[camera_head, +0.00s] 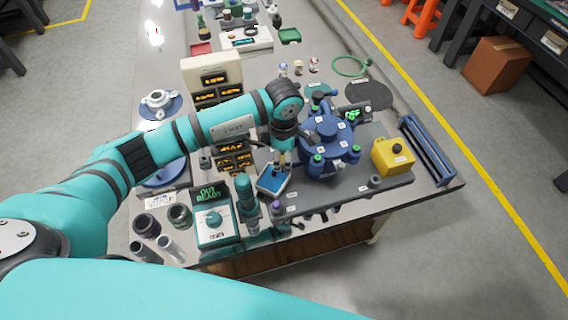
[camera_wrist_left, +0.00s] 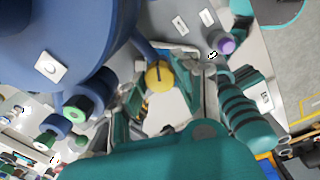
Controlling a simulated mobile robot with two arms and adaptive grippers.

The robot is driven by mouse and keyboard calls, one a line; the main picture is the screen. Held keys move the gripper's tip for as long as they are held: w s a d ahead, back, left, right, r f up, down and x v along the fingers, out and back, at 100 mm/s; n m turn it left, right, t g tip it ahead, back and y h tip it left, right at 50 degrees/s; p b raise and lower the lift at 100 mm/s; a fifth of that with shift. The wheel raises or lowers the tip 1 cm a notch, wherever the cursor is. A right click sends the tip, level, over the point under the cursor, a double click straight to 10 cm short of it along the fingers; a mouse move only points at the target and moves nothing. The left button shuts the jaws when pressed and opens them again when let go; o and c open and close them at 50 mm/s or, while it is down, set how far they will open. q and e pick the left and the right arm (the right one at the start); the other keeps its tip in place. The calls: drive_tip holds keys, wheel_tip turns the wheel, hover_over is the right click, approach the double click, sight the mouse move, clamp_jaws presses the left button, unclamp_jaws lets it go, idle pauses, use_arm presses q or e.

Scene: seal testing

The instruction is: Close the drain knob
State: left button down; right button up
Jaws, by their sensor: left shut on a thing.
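The drain knob looks to be the small round yellow knob (camera_wrist_left: 159,75) beside the blue vessel (camera_wrist_left: 75,35) in the left wrist view. My left gripper (camera_head: 282,164) points down beside the blue vessel in the head view, above a small blue tray (camera_head: 268,184). In the left wrist view the fingers of my left gripper (camera_wrist_left: 165,92) are on both sides of the yellow knob, shut on it. The knob's turn angle is hard to read, and in the head view the gripper mostly hides it. My right gripper is not in view.
A yellow box with a black button (camera_head: 393,155) is at the right. A teal device with a green display (camera_head: 213,222) stands at the front left.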

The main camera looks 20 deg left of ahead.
use_arm(q)
drive_tip(key=m+b, duration=0.6)
drive_tip(key=b, duration=0.1)
drive_tip(key=m+b, duration=0.2)
drive_tip(key=b, duration=0.2)
drive_tip(key=shift+f+m, duration=0.25)
drive_tip(key=shift+m, duration=0.15)
drive_tip(key=shift+r+m+b, duration=0.25)
drive_tip(key=shift+m+b, duration=1.15)
drive_tip(key=shift+b, duration=0.3)
drive_tip(key=c, duration=1)
unclamp_jaws()
drive_tip(key=r, duration=1.2)
drive_tip(key=shift+s+a, duration=0.1)
drive_tip(key=shift+a, duration=0.15)
